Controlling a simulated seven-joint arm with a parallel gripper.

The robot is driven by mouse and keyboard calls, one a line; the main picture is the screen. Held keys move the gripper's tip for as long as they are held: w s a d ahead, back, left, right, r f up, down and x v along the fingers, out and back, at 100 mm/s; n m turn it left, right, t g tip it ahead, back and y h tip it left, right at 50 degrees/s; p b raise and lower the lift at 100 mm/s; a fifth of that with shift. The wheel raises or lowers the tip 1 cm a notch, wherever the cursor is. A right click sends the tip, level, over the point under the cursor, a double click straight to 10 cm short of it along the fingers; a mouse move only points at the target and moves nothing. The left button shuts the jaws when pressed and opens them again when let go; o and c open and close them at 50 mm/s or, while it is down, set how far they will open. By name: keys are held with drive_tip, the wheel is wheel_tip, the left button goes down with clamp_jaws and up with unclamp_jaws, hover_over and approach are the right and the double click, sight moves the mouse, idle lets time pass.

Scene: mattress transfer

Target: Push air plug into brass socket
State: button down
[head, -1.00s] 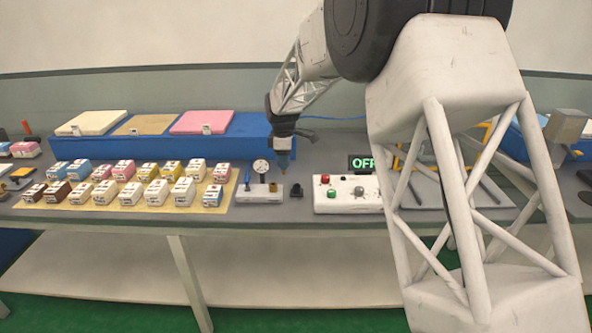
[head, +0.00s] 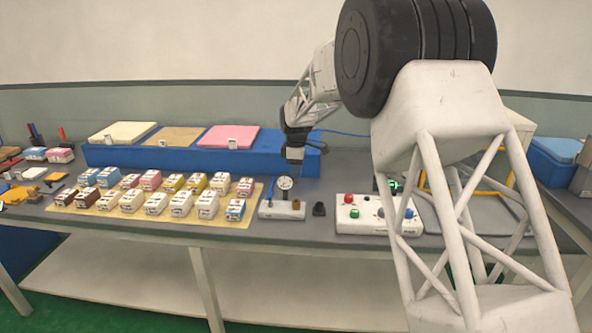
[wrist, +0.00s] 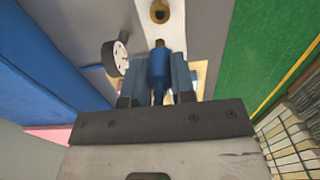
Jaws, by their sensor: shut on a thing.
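The air plug (wrist: 158,68) is a blue cylinder with a brass tip. My gripper (wrist: 160,82) is shut on it in the wrist view, one finger on each side. The brass socket (wrist: 159,11) is a brass ring with a dark hole on a white block (wrist: 174,28). The plug's tip points towards the socket and is apart from it. In the head view my gripper (head: 294,153) holds the plug above and behind the white block (head: 282,212), where the small socket (head: 296,204) is at the right end.
A round gauge (head: 285,183) stands on the block, close to my gripper. A black piece (head: 319,209) and a control box (head: 352,218) stand to the right. Several cartons (head: 155,203) fill a yellow mat at left. A long blue platform (head: 180,157) with pads lies behind.

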sight(296, 183)
drive_tip(key=shift+f, duration=0.1)
drive_tip(key=shift+f, duration=2.75)
drive_tip(key=shift+f, duration=2.05)
idle(0.4)
drive_tip(key=c, duration=0.9)
unclamp_jaws()
drive_tip(key=shift+r, duration=3.9)
